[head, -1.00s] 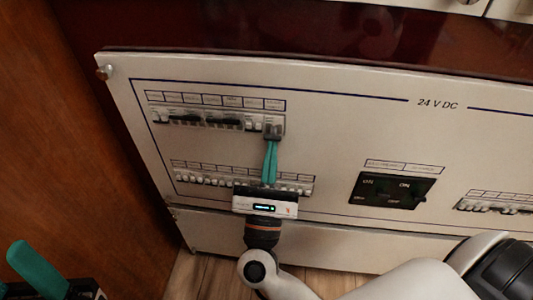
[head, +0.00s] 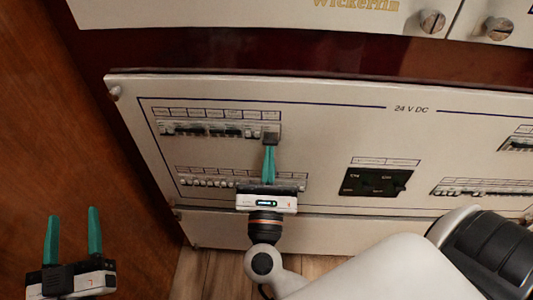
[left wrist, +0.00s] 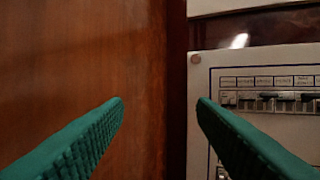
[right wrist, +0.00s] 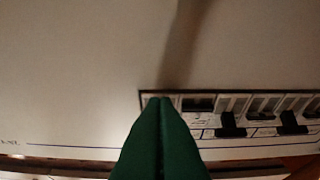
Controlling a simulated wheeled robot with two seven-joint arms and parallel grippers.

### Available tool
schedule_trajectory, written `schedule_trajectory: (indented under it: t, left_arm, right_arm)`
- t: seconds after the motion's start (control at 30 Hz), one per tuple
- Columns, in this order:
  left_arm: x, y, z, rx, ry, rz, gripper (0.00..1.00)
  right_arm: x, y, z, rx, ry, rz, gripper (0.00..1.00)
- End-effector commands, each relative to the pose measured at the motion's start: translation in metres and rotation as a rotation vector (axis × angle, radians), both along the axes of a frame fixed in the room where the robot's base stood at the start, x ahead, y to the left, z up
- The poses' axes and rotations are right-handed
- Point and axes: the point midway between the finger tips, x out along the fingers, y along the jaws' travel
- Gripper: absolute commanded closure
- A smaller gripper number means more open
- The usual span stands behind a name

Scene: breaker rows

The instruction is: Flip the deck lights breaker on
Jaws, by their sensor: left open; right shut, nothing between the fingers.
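The upper breaker row (head: 205,130) runs along the upper left of the pale 24 V DC panel, with a strip of small labels above it that I cannot read. Which breaker is deck lights cannot be told. My right gripper (head: 270,142) is shut and empty, its fingertips at the right end of that row and hiding the last breaker. In the right wrist view its closed green fingers (right wrist: 166,105) overlap the end of the row (right wrist: 230,122), whose black toggles sit at differing positions. My left gripper (head: 73,222) is open and empty, left of the panel, in front of the wood.
A lower breaker row (head: 205,180) lies below, partly behind my right gripper. A black switch block (head: 376,182) and another breaker row (head: 470,188) are further right. A wooden wall (head: 50,130) bounds the left side.

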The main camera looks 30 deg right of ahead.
Motion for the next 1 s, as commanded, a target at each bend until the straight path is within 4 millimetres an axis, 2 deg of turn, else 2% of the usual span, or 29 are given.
schedule_trajectory:
  t: [0.03, 0.27, 0.5, 0.7, 1.0]
  left_arm:
    - [0.001, 0.002, -0.008, 0.021, 0.078, 0.005, 0.48]
    - [-0.006, 0.012, -0.063, 0.111, 0.429, 0.026, 0.48]
    - [-0.034, 0.027, -0.111, 0.188, 0.758, 0.046, 0.48]
    - [-0.066, 0.040, -0.138, 0.242, 0.999, 0.062, 0.48]
    - [-0.120, 0.058, -0.161, 0.306, 1.314, 0.082, 0.48]
  right_arm:
    - [-0.001, 0.000, 0.005, 0.008, 0.011, -0.001, 1.00]
    - [-0.002, -0.001, 0.008, 0.043, 0.062, 0.000, 1.00]
    - [-0.003, -0.001, 0.011, 0.080, 0.114, 0.000, 1.00]
    - [-0.004, 0.000, 0.014, 0.111, 0.161, -0.002, 1.00]
    - [-0.005, 0.001, 0.019, 0.110, 0.163, 0.001, 1.00]
